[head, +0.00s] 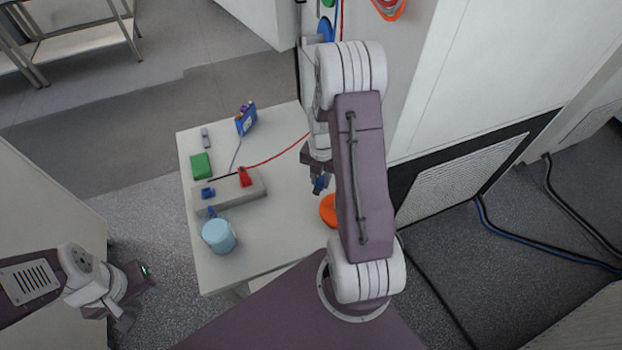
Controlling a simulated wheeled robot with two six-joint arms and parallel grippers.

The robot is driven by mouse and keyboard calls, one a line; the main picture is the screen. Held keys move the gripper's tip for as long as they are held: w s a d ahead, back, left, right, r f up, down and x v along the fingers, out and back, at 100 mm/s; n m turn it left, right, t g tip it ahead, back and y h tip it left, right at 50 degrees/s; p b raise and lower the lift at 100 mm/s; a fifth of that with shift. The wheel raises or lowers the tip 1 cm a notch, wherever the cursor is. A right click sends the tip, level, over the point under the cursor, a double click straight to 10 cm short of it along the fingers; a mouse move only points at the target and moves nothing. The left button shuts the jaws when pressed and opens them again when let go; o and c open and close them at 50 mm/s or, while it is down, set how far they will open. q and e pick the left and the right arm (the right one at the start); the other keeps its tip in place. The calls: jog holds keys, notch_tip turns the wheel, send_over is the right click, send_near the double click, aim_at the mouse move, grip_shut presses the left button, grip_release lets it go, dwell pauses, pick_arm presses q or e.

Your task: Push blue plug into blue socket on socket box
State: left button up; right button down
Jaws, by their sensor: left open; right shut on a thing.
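The socket box (228,196) is a low grey block on the white table, left of centre. A blue socket (207,193) shows at its left end. A red plug (245,178) with a red cable stands at its right part. My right gripper (319,183) is shut on a small blue thing that looks like the blue plug (321,184), right of and apart from the box. The arm hides part of this area. My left gripper (137,297) is open and empty, off the table's left edge.
A light blue cup (219,237) stands in front of the box, with a small blue piece beside it. A green block (200,165), a blue box (246,119) and a grey item (205,138) lie behind. An orange round thing (328,210) is near my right arm.

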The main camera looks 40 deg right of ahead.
jog(key=m, duration=0.5)
jog(key=shift+s, duration=0.15)
jog(key=m, duration=0.3)
jog(key=shift+w+d+r, duration=0.1)
jog(key=shift+w, duration=0.1)
jog(key=m, duration=0.3)
jog(key=shift+w+d+r+m, duration=0.15)
jog(key=shift+w+m, duration=0.2)
jog(key=shift+m, duration=0.05)
jog(key=m, duration=0.2)
jog(key=w+m, duration=0.1)
jog(key=m, duration=0.3)
jog(key=shift+w+d, duration=0.2)
jog(key=shift+d, duration=0.05)
jog(key=w+m, duration=0.3)
jog(key=m, duration=1.5)
send_over(291, 188)
notch_tip(291, 188, down, 7)
jog(key=shift+d+r+b, duration=0.15)
jog(key=shift+r+b, duration=0.05)
jog(key=shift+b, duration=0.2)
jog(key=shift+a, duration=0.2)
jog(key=shift+s+f+b, duration=0.1)
jog(key=shift+f+b, duration=1.8)
jog(key=shift+f, duration=0.5)
